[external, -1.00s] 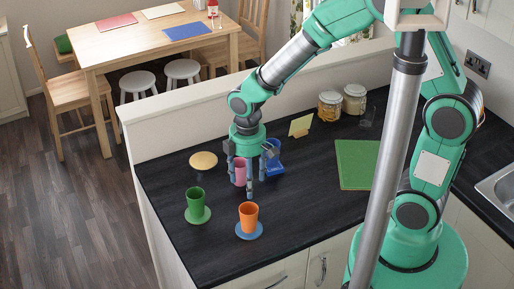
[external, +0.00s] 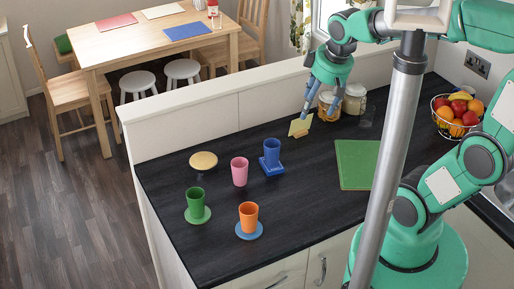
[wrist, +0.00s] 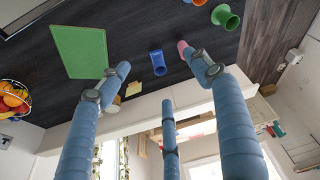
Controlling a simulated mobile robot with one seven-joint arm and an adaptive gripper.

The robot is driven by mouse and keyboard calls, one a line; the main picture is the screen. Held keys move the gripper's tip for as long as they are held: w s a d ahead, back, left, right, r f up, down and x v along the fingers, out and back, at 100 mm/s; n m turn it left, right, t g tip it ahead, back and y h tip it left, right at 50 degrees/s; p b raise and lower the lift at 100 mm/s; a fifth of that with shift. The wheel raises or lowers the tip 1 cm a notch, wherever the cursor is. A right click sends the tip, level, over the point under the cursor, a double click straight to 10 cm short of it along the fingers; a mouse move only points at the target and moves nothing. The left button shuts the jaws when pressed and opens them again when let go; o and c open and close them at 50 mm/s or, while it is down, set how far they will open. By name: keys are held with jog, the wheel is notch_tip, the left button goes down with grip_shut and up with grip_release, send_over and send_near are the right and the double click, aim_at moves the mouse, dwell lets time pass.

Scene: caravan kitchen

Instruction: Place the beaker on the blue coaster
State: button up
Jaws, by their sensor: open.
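An orange beaker (external: 249,216) stands upright on a round blue coaster (external: 249,236). A blue beaker (external: 272,152) stands on a flat blue piece, apparently a square coaster (external: 271,170); this beaker also shows in the wrist view (wrist: 156,60). A green beaker (external: 195,202) stands on a round green coaster (external: 198,221). A pink beaker (external: 239,171) stands on the bare counter, left of the blue one. My gripper (external: 319,112) is open and empty at the back of the counter, above and near the yellow card, right of the beakers. Its fingers spread apart in the wrist view (wrist: 155,75).
A yellow card (external: 300,125) stands in a holder by two lidded jars (external: 354,99). A green board (external: 357,164) lies to their right, with a fruit basket (external: 457,114) beyond. A yellow round piece (external: 203,160) is behind the green beaker. The counter's front middle is clear.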

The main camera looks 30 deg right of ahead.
jog(key=s+d+r+m+t, duration=0.1)
jog(key=s+d+r+m, duration=0.3)
jog(key=s+d+r, duration=0.2)
jog(key=shift+s+d+m+t+h, duration=0.35)
jog(key=shift+s+d, duration=0.2)
jog(key=shift+s, duration=0.5)
jog(key=shift+f, duration=0.15)
notch_tip(320, 180, down, 11)
jog(key=b, duration=1.1)
jog(key=shift+f+b, duration=0.15)
jog(key=shift+b, duration=0.2)
